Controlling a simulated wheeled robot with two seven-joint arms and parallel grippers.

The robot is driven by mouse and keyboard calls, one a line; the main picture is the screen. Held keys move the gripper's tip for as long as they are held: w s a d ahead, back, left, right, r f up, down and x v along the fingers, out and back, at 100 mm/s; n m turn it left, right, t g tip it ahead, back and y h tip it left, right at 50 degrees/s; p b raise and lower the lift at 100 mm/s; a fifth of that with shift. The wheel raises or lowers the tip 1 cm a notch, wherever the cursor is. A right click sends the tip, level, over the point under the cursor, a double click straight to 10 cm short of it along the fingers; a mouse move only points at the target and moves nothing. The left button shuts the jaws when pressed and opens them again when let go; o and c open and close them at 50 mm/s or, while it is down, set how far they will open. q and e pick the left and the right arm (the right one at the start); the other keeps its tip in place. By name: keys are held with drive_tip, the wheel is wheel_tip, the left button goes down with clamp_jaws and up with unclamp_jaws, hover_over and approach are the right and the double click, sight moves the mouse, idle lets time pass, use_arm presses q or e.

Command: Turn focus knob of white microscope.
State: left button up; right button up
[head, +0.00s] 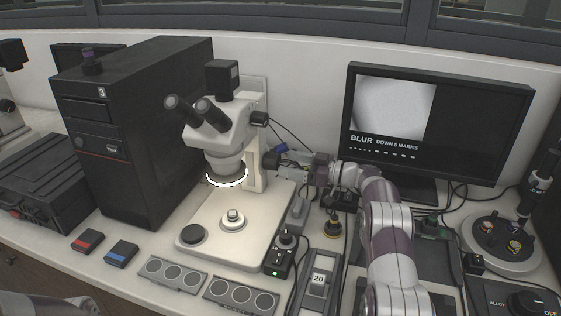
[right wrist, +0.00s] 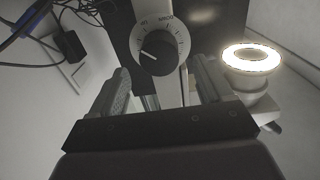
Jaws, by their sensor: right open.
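The white microscope (head: 232,135) stands in the middle of the bench with its ring light lit. Its black focus knob (right wrist: 155,55), with a white pointer line and a marked dial around it, shows in the right wrist view, ahead of the fingers. My right gripper (right wrist: 163,78) is open, with one finger on each side of the knob's line and nothing held. In the head view my right gripper (head: 287,163) reaches in from the right beside the microscope's column and largely hides the knob there. I cannot tell whether the fingers touch it.
The monitor (head: 435,165) shows a pale blurred picture and the words "BLUR DOWN 5 MARKS". A black computer tower (head: 130,140) stands left of the microscope. A small control box (head: 280,257) and grey trays (head: 240,295) lie in front. Cables hang behind.

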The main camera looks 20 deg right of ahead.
sight(279, 162)
drive_tip(key=x, duration=0.3)
drive_tip(key=shift+w+a, duration=0.25)
drive_tip(key=shift+a, duration=0.05)
drive_tip(key=c, duration=1)
drive_tip(key=shift+c, duration=0.2)
